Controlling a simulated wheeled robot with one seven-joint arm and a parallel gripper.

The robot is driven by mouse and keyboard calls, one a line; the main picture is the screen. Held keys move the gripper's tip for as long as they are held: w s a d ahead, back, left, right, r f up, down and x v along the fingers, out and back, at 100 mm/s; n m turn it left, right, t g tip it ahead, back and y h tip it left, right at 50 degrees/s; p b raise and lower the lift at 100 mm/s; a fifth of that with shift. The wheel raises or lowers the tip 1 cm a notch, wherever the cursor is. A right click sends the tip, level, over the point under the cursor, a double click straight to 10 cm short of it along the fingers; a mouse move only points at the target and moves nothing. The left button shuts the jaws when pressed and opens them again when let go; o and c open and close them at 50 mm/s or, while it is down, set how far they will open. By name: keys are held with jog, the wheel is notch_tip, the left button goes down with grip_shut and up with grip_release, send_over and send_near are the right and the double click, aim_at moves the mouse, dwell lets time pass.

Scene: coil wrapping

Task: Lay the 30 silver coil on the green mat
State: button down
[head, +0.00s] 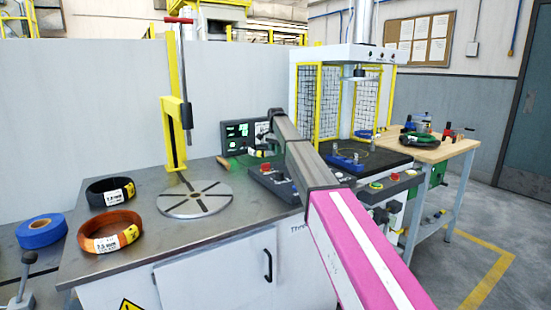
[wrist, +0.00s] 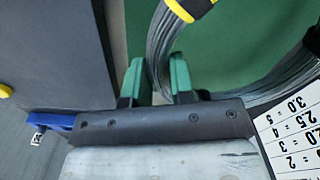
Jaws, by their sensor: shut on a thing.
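In the wrist view the silver coil (wrist: 162,52) is a ring of bright wire bound with yellow tape, cut off by the frame. Its near side passes between the green fingers of my gripper (wrist: 156,80), which is shut on it. A plain green surface, which looks like the green mat (wrist: 228,38), lies behind the coil. I cannot tell whether the coil touches it. In the head view my arm reaches over the bench, and its end hides most of my gripper and the coil.
A black coil (head: 109,191), a copper coil (head: 110,232) and a blue roll (head: 41,231) lie at left. A round slotted plate (head: 194,199) stands beside them. A yellow-guarded press (head: 342,100) is behind my arm. A white number chart (wrist: 289,130) shows at the wrist view's right.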

jog(key=shift+f, duration=1.65)
jog(key=c, duration=1)
grip_release()
notch_tip(320, 180, up, 12)
jog(key=shift+f, duration=0.25)
jog(key=shift+r, duration=0.25)
jog(key=shift+s, duration=0.1)
